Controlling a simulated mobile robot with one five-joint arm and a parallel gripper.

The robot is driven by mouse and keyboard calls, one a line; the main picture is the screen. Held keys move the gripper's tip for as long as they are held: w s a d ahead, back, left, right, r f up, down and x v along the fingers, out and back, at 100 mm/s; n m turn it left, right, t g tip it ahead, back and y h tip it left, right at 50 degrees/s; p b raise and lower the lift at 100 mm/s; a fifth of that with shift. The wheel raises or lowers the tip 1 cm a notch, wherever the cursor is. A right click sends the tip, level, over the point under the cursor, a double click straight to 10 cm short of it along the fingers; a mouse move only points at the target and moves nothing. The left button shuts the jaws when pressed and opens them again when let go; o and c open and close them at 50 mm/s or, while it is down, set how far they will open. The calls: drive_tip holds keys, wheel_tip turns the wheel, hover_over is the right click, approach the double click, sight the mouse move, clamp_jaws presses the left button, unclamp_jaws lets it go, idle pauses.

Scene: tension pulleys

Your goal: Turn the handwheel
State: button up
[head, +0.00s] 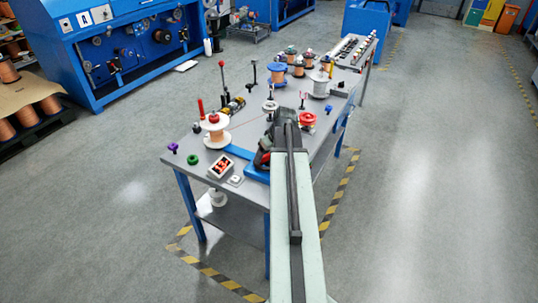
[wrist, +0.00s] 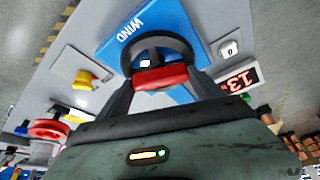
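The handwheel (wrist: 178,44) shows in the wrist view as a black ring on a blue base plate (wrist: 118,38) marked "WIND". A red piece (wrist: 160,77) lies across its near side. My gripper (wrist: 161,84) is at the wheel, its two dark fingers on either side of the red piece. I cannot tell whether the fingers press on it or stand slightly apart. In the head view my gripper (head: 266,155) is over the table's near end, and my arm largely hides the handwheel. The blue base (head: 257,174) shows beside it.
On the grey table (head: 190,152) stand a white spool (head: 216,133), a red-digit display (head: 221,166), a red spool (head: 307,119) and a green ring (head: 193,160). More spools and posts crowd the far end. The floor right of the table is clear.

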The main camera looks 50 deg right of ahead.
drive_tip(key=c, duration=0.5)
drive_tip(key=shift+m+h, duration=0.3)
drive_tip(key=shift+m, duration=0.5)
drive_tip(key=o, duration=1.4)
drive_tip(key=shift+c, duration=0.2)
drive_tip(key=shift+r, duration=0.1)
drive_tip(key=p+v, duration=0.7)
drive_tip(key=shift+r, duration=0.3)
drive_tip(key=shift+a, duration=0.1)
